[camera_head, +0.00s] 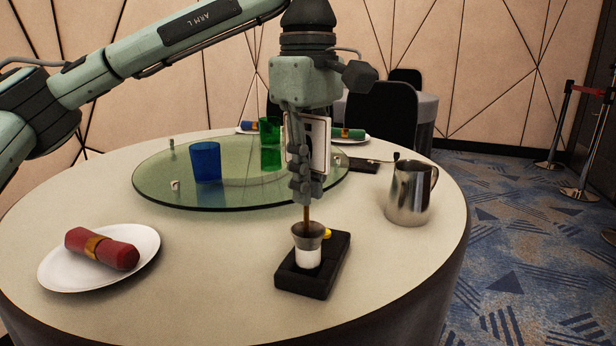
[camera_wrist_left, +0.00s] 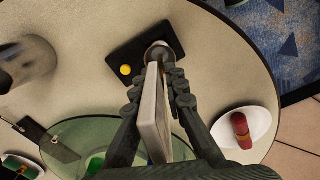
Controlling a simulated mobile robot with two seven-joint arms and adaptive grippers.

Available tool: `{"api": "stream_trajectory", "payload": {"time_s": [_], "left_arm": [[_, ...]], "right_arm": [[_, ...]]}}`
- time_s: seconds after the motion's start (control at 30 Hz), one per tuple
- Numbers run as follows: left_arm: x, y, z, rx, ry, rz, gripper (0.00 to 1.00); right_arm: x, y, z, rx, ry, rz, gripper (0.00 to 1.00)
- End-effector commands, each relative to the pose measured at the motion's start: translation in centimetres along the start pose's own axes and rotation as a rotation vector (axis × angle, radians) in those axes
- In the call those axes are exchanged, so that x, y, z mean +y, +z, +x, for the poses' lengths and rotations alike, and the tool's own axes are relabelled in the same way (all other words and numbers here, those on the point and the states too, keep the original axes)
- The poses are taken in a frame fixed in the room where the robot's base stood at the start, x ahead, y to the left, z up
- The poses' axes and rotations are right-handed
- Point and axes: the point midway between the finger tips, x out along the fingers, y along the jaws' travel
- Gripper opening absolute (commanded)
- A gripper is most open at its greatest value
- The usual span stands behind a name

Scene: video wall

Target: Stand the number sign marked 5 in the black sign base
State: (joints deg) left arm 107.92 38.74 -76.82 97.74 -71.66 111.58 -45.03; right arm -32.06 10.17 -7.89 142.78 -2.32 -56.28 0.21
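The number sign (camera_head: 321,145) is a white board with a dark edge; only part of a dark mark shows, so I cannot read its number. My left gripper (camera_head: 306,190) is shut on it, and the board (camera_wrist_left: 153,118) stands between the fingers in the wrist view. A thin brown stem (camera_head: 307,216) runs down from the gripper into a dark flared collar above a white cup-like part (camera_head: 308,257). This stands on the black base (camera_head: 333,262). How deep the stem sits is hidden. My right gripper is not in view.
A steel jug (camera_head: 409,194) stands to the right. A glass turntable (camera_head: 222,202) with a blue cup (camera_head: 205,162) and green glass (camera_head: 270,155) is behind. A plate (camera_head: 58,270) with a red napkin (camera_head: 102,249) lies left.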

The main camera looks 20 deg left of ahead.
Motion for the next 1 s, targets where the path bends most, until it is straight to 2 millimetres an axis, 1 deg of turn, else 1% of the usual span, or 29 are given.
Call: {"api": "stream_trajectory", "payload": {"time_s": [0.03,0.1,0.37,0.47,0.57,0.67,0.8,1.0], "left_arm": [[0.0,0.0,0.0,0.0,0.0,0.0,0.22],[0.0,0.0,0.0,0.0,0.0,0.0,0.3],[0.0,0.0,-0.1,0.0,0.0,0.0,0.3],[0.0,0.0,-0.5,0.0,0.001,0.0,0.3],[0.1,0.0,-1.7,-0.001,0.003,0.0,0.3],[0.1,0.1,-3.7,0.0,0.003,0.001,0.3],[0.0,0.0,-6.9,0.003,0.006,-0.003,0.3],[0.0,0.0,-10.3,0.002,0.002,-0.001,0.3]], "right_arm": [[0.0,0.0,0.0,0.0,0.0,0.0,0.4],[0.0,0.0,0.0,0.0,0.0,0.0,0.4],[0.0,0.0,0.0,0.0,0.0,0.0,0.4],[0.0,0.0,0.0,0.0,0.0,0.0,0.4],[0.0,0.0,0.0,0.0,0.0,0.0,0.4],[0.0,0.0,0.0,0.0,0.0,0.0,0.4],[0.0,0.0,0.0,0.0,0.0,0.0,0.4],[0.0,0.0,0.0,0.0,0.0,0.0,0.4]]}}
